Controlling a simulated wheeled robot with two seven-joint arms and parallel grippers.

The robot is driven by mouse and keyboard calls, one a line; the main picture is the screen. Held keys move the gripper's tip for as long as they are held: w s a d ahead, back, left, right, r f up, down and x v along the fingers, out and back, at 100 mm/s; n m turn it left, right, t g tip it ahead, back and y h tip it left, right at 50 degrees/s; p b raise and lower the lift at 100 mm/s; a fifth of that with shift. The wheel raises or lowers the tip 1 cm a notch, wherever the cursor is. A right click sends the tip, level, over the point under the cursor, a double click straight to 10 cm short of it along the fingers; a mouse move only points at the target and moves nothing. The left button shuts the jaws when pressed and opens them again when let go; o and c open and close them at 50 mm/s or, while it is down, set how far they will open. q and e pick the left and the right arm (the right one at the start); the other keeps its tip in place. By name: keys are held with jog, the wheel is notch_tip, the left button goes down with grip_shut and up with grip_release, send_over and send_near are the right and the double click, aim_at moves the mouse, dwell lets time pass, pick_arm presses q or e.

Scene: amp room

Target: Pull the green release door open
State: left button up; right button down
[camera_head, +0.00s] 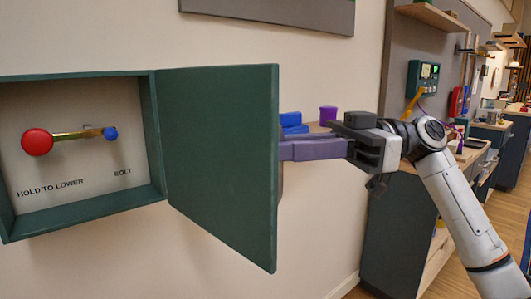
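The green release door (222,150) stands swung wide open on the right side of its wall box (75,219). Inside the box are a red knob (37,142) and a blue knob (110,133) joined by a brass lever (78,134). Lettering below reads "HOLD TO LOWER" and "BOLT". My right gripper (312,148) reaches in from the right to the door's free edge. Its fingertips are hidden behind the door, so contact and finger opening cannot be told. My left gripper is not in view.
Blue (291,120) and purple (328,114) pieces show beside the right gripper. A green wall device (423,77) with a yellow part hangs farther right. Counters and shelves line the right side. Bare wall lies below the box.

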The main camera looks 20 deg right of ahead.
jog(key=shift+w+f, duration=0.1)
jog(key=shift+w, duration=0.15)
jog(key=c, duration=2.1)
grip_release()
jog(key=shift+o, duration=0.5)
jog(key=shift+w+a, duration=0.1)
jog(key=d, duration=1)
jog(key=shift+s+d, duration=0.2)
jog(key=shift+s, duration=0.15)
